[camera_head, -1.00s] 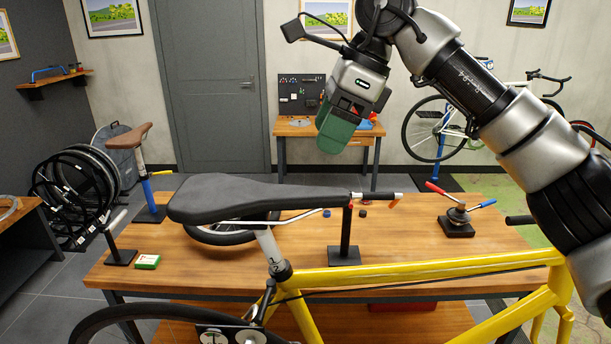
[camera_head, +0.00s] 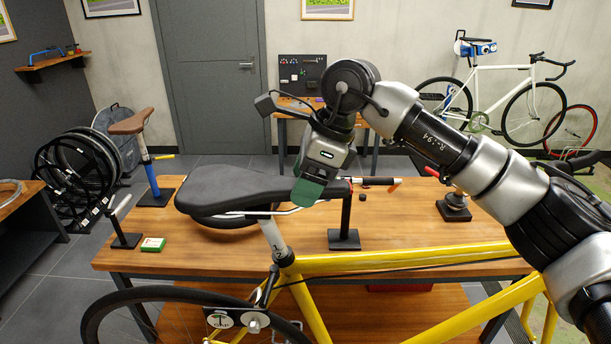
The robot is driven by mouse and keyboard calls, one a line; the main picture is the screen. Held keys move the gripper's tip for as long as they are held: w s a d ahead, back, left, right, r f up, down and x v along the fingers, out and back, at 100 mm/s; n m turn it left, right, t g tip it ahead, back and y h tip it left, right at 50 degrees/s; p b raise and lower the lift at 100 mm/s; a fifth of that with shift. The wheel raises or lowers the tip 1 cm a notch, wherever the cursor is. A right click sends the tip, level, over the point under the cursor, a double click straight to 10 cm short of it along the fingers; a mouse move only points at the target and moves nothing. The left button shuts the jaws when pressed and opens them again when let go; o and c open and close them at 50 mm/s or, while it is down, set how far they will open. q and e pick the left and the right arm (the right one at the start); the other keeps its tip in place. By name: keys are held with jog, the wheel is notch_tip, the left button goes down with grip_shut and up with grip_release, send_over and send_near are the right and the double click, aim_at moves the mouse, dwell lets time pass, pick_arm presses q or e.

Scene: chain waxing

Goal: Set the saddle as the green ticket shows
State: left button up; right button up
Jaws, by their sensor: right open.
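The black saddle (camera_head: 235,192) sits on the silver seatpost (camera_head: 274,240) of the yellow bike frame (camera_head: 400,262), its nose pointing right. A small green-and-white ticket-like item (camera_head: 153,244) lies at the bench's left end; its marks are too small to read. My right gripper (camera_head: 308,190) has green fingers pointing down and is open at the saddle's nose. It hides part of the nose, and I cannot tell whether it touches it. My left gripper is out of view.
The wooden bench (camera_head: 400,228) stands behind the bike. On it are a black stand (camera_head: 344,238), a brown saddle on a blue post (camera_head: 130,122), and a dark-based tool (camera_head: 454,208) partly hidden by my right arm. A white bike (camera_head: 500,95) is at the back right.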

grip_shut()
jog(key=r, duration=0.2)
jog(key=a+r+p, duration=0.1)
jog(key=r, duration=0.1)
jog(key=r+p, duration=0.1)
jog(key=r, duration=0.1)
jog(key=shift+a+r, duration=0.1)
jog(key=shift+a, duration=0.25)
grip_release()
jog(key=shift+f, duration=0.2)
jog(key=shift+d+r, duration=0.15)
jog(key=shift+r, duration=0.05)
jog(key=b+v, duration=0.3)
jog(key=v, duration=0.7)
jog(key=shift+r, duration=0.2)
jog(key=shift+d, duration=0.1)
